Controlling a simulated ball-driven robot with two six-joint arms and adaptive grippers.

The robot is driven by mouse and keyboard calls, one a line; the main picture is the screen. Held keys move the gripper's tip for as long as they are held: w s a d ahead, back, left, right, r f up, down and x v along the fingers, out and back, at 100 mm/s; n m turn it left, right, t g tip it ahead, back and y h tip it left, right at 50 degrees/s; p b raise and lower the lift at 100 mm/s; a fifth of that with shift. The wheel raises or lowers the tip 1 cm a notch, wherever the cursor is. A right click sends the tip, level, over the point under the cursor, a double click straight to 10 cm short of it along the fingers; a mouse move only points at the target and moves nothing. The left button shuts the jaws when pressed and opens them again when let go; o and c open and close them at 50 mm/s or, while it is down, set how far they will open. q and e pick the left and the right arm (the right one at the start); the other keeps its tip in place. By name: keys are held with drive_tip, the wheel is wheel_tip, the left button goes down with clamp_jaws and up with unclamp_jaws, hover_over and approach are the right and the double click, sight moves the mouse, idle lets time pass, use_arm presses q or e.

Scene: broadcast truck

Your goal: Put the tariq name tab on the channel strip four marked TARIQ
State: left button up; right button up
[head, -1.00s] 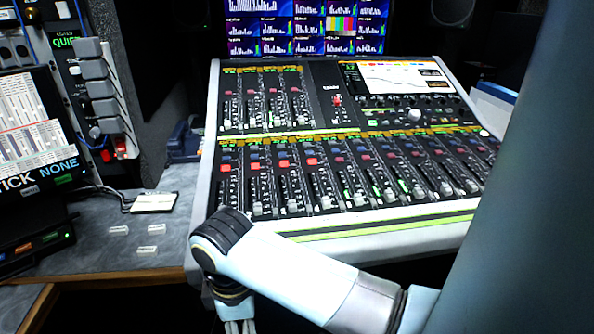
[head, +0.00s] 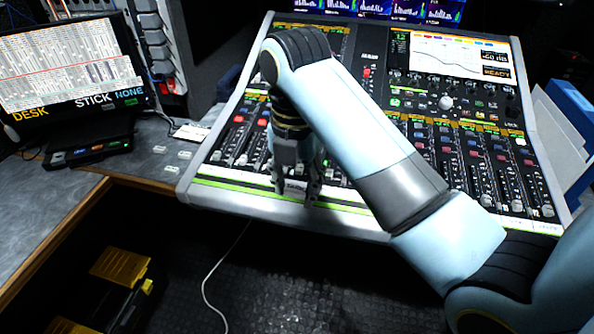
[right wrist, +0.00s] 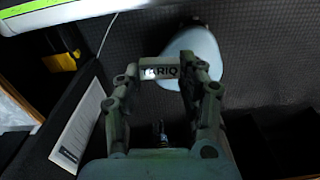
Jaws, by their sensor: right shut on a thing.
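The mixing console (head: 230,198) stands in the middle of the head view, with rows of faders and a light front edge with a green line. My right gripper (head: 296,192) hangs over that front edge, left of the console's middle. The tab looks held above the console edge; contact cannot be told. The strip labels are too small to read, and the gripper and arm hide some strips. My left gripper is not in view.
Several small white tabs (head: 171,169) lie on the grey side desk (head: 110,185), left of the console. A monitor (head: 65,65) stands behind them. A black and yellow toolbox (head: 118,265) is on the floor. White and blue binders (head: 572,108) stand at the right.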

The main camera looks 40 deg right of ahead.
drive_tip(key=shift+w+r+n, duration=0.25)
drive_tip(key=shift+r+n, duration=0.15)
drive_tip(key=shift+r, duration=0.05)
drive_tip(key=w+d+f, duration=0.3)
drive_tip(key=w, duration=0.1)
drive_tip(key=b, duration=0.1)
hover_over(296, 178)
drive_tip(key=s+a, duration=0.2)
wheel_tip(296, 178, down, 4)
drive_tip(key=shift+s+d+r, duration=0.1)
drive_tip(key=shift+d+r, duration=0.05)
drive_tip(key=shift+d+f, duration=0.1)
drive_tip(key=shift+f, duration=0.1)
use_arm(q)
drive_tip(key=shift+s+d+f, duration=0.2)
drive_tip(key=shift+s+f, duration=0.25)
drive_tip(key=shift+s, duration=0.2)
use_arm(e)
drive_tip(key=shift+f, duration=1.9)
drive_tip(key=o, duration=0.9)
drive_tip(key=shift+f, duration=0.1)
drive_tip(key=shift+o, duration=0.2)
